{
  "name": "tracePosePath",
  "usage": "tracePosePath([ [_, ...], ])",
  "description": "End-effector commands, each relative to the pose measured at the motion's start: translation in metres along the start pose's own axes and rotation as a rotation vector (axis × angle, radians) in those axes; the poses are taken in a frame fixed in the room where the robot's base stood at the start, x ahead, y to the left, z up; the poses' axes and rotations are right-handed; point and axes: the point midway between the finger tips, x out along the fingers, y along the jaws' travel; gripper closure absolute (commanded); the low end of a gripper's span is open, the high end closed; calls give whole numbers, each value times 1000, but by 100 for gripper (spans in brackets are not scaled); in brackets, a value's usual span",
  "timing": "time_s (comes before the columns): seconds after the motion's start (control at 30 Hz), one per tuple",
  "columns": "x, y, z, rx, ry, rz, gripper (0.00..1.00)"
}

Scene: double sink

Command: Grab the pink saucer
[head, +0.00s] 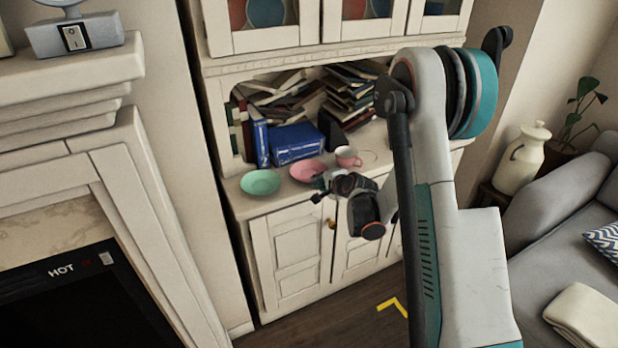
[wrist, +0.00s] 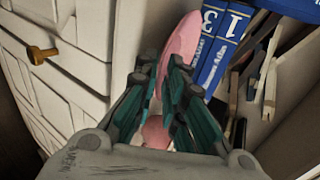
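The pink saucer (head: 308,171) lies on the cabinet counter, between a green bowl or dish and a pink cup. In the wrist view the saucer (wrist: 182,46) shows nearly edge-on, its near part reaching between my fingertips. My gripper (head: 318,190) is at the saucer's right front rim in the head view. In the wrist view my gripper's (wrist: 162,65) two fingers stand on either side of the saucer's rim with a narrow gap. Whether the pads touch the rim is not clear. The fingers hide part of the saucer.
The pink cup (head: 347,157) stands close to the right of the saucer, near my wrist. The green dish (head: 260,182) is at the left. Blue books (head: 296,144) stand behind, and several other books lean at the back. Cabinet doors (head: 290,255) are below the counter.

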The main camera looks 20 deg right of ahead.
Motion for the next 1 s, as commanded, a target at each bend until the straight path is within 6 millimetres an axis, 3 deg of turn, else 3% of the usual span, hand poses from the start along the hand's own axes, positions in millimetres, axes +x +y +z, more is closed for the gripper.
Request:
tracePosePath([
  [0.1,12,1,-1,-1,1,0,90],
  [0.3,12,0,-1,0,1,0,90],
  [0.37,12,0,-1,0,1,0,100],
  [0.77,12,-1,-1,0,1,-1,100],
  [1.0,3,-17,-1,0,1,-1,100],
])
